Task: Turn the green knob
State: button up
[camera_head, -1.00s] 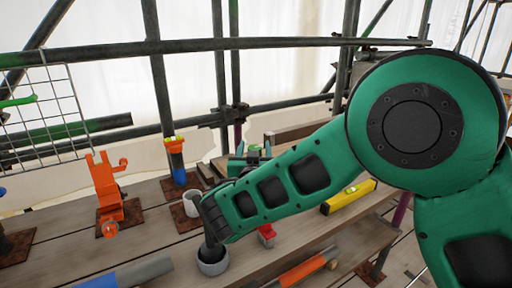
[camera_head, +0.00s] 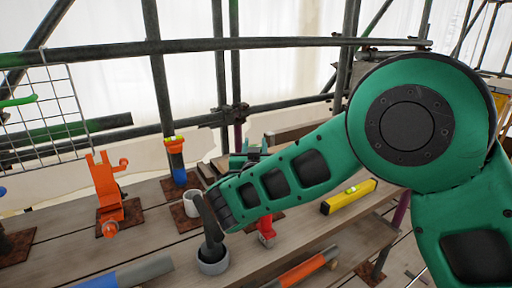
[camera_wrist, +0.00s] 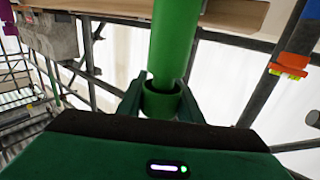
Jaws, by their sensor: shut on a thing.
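In the wrist view, a green cylinder (camera_wrist: 174,45) comes down from the top and ends in a green collar (camera_wrist: 161,103); this looks like the green knob. My gripper (camera_wrist: 162,88) has one finger on each side of the collar and is shut on it. How the knob is mounted does not show. In the head view, my green forearm hides most of my gripper. A small green and dark shape shows behind the forearm, and I cannot tell whether it is gripper or knob.
Plank decking holds an orange clamp (camera_head: 108,190), a blue post with an orange top (camera_head: 177,165), a white cup (camera_head: 192,203), a grey pot (camera_head: 213,262) with a dark handle, a red object (camera_head: 266,232) and a yellow level (camera_head: 349,196). Scaffold tubes (camera_head: 230,43) stand behind.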

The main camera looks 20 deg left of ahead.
jog(key=shift+n+y, duration=0.3)
jog(key=shift+s+a+f+n+g+y, duration=0.1)
jog(key=shift+s+a+n+g+y, duration=0.5)
jog(key=shift+n+g+y, duration=2.05)
jog(key=shift+s+a+r+n+g+y, duration=0.1)
jog(key=shift+s+n+g+y, duration=0.75)
jog(key=shift+n+g, duration=3.7)
jog(key=shift+s+a+f+n+g+y, duration=0.2)
jog(key=shift+s+n+g+y, duration=1.2)
jog(key=shift+g, duration=3.7)
jog(key=shift+w+a+r+n, duration=0.15)
jog(key=shift+w+n, duration=0.3)
jog(key=shift+n, duration=0.45)
jog(key=o, duration=1)
jog(key=shift+w, duration=0.1)
jog(key=shift+o, duration=0.2)
jog(key=shift+g, duration=0.4)
jog(key=shift+s, duration=0.2)
